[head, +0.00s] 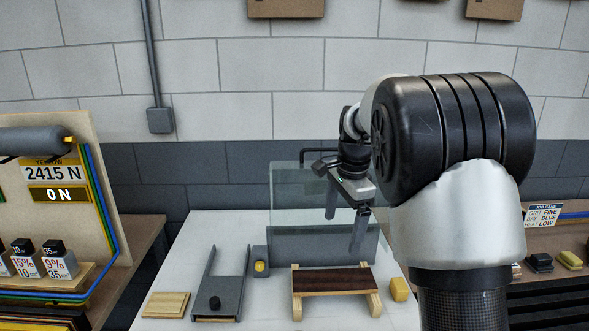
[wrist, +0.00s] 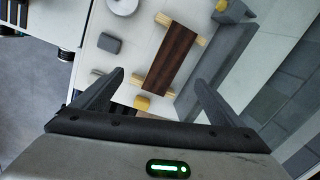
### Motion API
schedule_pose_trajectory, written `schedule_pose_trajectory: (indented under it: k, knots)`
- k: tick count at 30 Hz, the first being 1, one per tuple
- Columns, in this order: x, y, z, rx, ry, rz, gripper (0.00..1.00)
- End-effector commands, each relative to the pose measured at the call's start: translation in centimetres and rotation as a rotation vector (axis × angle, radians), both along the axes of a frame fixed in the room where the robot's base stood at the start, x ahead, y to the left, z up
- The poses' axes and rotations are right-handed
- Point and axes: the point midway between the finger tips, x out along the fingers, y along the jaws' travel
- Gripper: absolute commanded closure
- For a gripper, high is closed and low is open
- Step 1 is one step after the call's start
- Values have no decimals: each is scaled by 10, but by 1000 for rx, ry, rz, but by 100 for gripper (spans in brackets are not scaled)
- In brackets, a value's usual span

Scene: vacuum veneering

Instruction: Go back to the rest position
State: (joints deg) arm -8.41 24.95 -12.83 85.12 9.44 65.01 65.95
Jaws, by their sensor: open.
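My gripper (head: 345,222) hangs in the air above the back right of the white table (head: 205,240), in front of a glass panel. Its two fingers are apart with nothing between them. In the wrist view my gripper (wrist: 160,105) is also open and empty. Below it lies a dark brown wood board (head: 335,279) on two pale wooden supports; the board (wrist: 172,58) shows beyond the fingers in the wrist view. The fingers do not touch the board. My arm hides part of the table's right side.
A yellow piece (head: 399,289) sits right of the board. The glass panel (head: 290,205) stands at the back.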

Motion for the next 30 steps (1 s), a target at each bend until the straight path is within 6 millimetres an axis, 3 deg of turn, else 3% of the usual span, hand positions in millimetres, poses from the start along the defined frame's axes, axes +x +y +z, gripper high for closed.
schedule_pose_trajectory:
  k: [1, 3, 9, 13, 18, 24, 30]
  knots:
    - [-22, -2, 25, 3, -38, 77, 8]
    - [-51, -3, 49, -4, -83, 195, 8]
    - [-141, -3, 92, -78, -212, 543, 8]
    - [-200, -2, 100, -165, -285, 770, 8]
    - [-261, -2, 92, -300, -347, 1025, 8]
    - [-295, -4, 76, -401, -366, 1184, 8]
    - [-300, -5, 73, -418, -366, 1212, 8]
